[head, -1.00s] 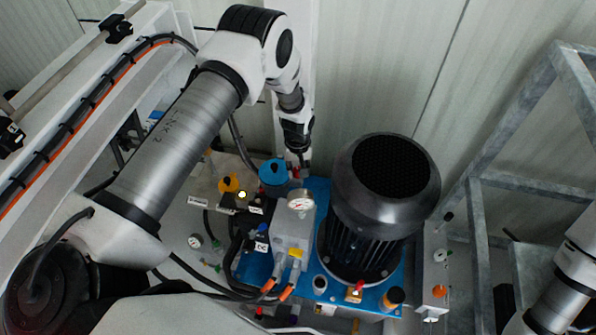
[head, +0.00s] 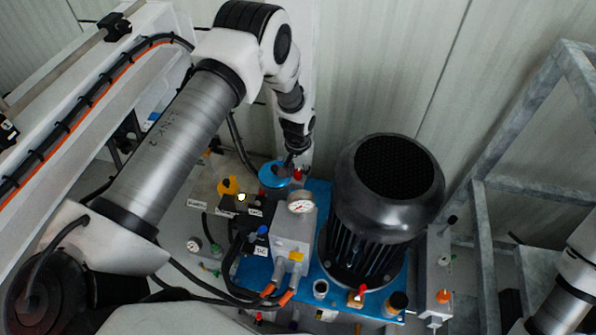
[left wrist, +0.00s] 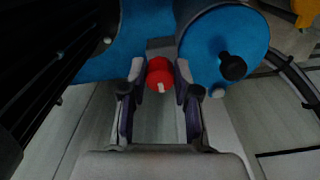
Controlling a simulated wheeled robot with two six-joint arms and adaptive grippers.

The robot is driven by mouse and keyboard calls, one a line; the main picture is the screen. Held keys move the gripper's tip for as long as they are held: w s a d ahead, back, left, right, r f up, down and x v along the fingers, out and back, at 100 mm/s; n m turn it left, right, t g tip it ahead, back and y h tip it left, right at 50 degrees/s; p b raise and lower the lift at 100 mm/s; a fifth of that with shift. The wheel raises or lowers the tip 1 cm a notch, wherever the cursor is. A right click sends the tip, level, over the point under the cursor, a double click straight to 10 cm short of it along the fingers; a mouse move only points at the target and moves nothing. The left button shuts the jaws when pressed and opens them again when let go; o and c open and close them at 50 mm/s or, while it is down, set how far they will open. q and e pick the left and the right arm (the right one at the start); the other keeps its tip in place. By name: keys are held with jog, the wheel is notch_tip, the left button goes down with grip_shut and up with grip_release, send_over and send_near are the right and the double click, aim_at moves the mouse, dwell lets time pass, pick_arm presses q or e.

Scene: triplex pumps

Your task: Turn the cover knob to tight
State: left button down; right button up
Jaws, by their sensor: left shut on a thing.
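The red knob (left wrist: 159,73), which I take for the cover knob, shows in the left wrist view with a small white mark on its near side. My left gripper (left wrist: 160,88) has a finger on each side of it and is shut on it. In the head view the red knob (head: 298,175) is a small red spot below my left gripper (head: 291,162), between the blue round cap and the pump block. The tight and loose markings cannot be made out. My right gripper is out of view; only part of that arm shows at the lower right.
A blue round cap (left wrist: 222,50) with a black knob stands close to the right of the fingers. A grey wall is behind.

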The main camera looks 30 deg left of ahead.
aim_at(298, 173)
pick_arm(q)
jog(key=shift+s, duration=0.1)
jog(key=c, duration=0.8)
grip_release()
jog(key=shift+f, duration=0.1)
jog(key=shift+c, duration=0.2)
notch_tip(298, 173, up, 12)
